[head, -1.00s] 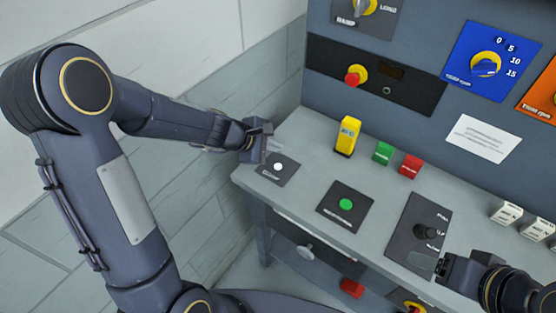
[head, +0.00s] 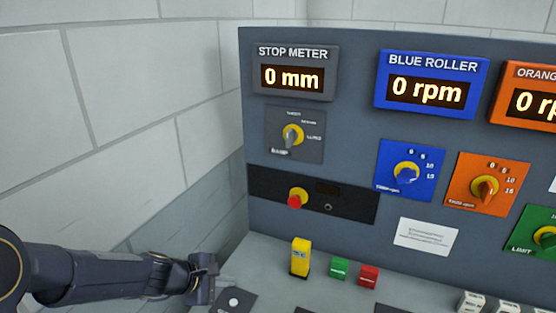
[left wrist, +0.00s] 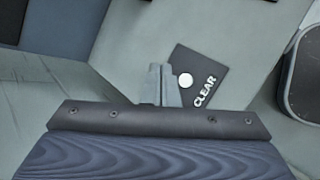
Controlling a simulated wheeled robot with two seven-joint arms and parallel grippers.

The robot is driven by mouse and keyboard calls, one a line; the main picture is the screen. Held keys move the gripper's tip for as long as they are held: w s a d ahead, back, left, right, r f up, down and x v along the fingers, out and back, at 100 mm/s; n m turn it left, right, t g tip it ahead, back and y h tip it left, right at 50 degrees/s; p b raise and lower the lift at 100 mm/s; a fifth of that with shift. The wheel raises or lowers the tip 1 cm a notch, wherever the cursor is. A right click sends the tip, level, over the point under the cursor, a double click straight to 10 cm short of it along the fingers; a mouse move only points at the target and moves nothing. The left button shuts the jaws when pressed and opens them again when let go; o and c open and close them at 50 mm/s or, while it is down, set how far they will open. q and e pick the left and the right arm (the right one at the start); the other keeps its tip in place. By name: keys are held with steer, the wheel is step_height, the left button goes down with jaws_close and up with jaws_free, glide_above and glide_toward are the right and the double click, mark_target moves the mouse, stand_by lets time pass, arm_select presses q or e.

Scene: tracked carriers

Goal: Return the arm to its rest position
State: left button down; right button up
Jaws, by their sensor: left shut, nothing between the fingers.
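My left arm comes in from the left in the head view. Its gripper (head: 226,282) is beside the CLEAR plate (head: 240,300) at the left end of the desk. In the left wrist view the gripper (left wrist: 160,84) is shut and empty, its narrow fingers together. There the black CLEAR plate (left wrist: 205,88) with its white button (left wrist: 185,80) lies just right of the fingertips. I cannot tell whether the fingers touch the desk. My right gripper is out of view.
The upright panel (head: 350,228) carries a STOP METER (head: 293,73) reading 0 mm and a BLUE ROLLER display (head: 428,82) reading 0 rpm. A yellow block (head: 300,257), a green block (head: 339,268) and a red block (head: 368,275) stand on the desk. A wall rises at left.

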arm_select(q)
steer(key=s+r+m, duration=0.9)
steer(key=s+r, duration=0.1)
steer(key=s, duration=0.3)
steer(key=s+a+m+y, duration=0.1)
steer(key=s+a+m, duration=0.1)
steer(key=s, duration=0.4)
steer(key=s+a+f+m+g+y, duration=0.1)
steer(key=s+a+m, duration=0.2)
steer(key=s, duration=0.4)
steer(key=shift+s+f+m+y, duration=0.15)
steer(key=shift+f+m+y, duration=0.2)
steer(key=shift+m, duration=0.35)
